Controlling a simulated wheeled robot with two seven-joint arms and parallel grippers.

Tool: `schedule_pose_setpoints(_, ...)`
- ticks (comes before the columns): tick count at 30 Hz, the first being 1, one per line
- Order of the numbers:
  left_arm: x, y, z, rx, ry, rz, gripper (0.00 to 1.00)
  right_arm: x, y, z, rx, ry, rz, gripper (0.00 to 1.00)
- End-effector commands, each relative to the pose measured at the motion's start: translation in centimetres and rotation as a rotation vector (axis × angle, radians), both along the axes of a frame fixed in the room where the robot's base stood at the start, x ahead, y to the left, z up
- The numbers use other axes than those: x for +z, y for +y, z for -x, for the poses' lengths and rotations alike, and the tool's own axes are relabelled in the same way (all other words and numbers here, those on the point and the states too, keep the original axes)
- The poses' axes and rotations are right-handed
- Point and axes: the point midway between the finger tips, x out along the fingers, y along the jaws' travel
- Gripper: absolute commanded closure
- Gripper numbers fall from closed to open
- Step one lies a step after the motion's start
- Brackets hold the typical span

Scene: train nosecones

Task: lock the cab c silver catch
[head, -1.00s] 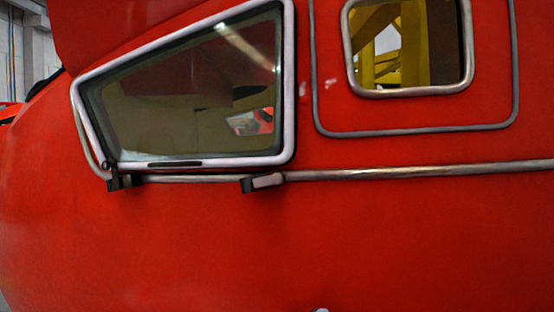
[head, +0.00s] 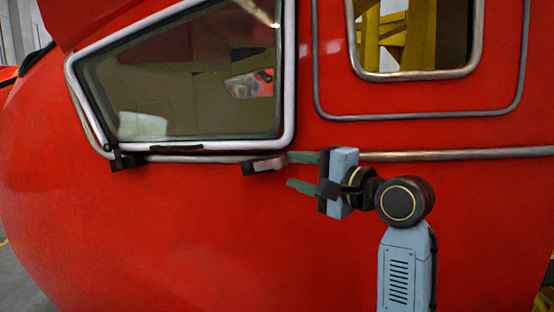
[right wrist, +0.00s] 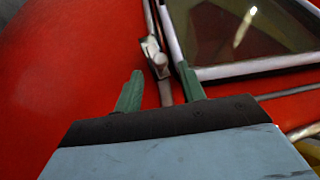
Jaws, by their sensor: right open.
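The silver catch (head: 268,164) sits under the lower right corner of the cab window, a short silver lever with a black end, lying nearly level along the trim rail. It also shows in the right wrist view (right wrist: 157,60), just beyond my fingertips and between their lines. My right gripper (head: 291,170) is open and empty, its two green fingers pointing left just right of the catch. The upper finger is level with the rail, close to the lever's right end; whether it touches I cannot tell. The lower finger is below. My left gripper is not in view.
The framed cab window (head: 190,85) is above the catch. A black fitting (head: 124,161) sits at its lower left corner. The silver rail (head: 460,154) runs right behind my gripper. A smaller window (head: 478,40) is at upper right. The red body below is clear.

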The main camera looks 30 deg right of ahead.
Motion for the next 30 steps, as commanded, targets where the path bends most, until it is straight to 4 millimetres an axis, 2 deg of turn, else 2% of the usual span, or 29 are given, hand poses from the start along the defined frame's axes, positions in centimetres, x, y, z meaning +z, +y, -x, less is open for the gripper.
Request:
schedule_pose_setpoints(3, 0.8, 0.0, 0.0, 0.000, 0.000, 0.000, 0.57, 0.2, 0.9, -2.3, 0.002, 0.002, -0.002, 0.60)
schedule_pose_setpoints(9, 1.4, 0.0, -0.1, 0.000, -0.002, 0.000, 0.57, 0.1, 1.8, -4.9, 0.002, 0.001, 0.000, 0.60)
schedule_pose_setpoints(15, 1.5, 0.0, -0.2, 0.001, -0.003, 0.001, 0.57, 0.0, 2.1, -5.8, 0.000, -0.001, 0.002, 0.60)
schedule_pose_setpoints(22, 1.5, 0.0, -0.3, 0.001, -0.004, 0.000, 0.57, 0.0, 2.1, -5.8, 0.000, -0.001, 0.002, 0.60)
schedule_pose_setpoints(30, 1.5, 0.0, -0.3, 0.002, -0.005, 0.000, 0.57, 0.0, 2.1, -5.8, 0.000, -0.002, 0.003, 0.95)
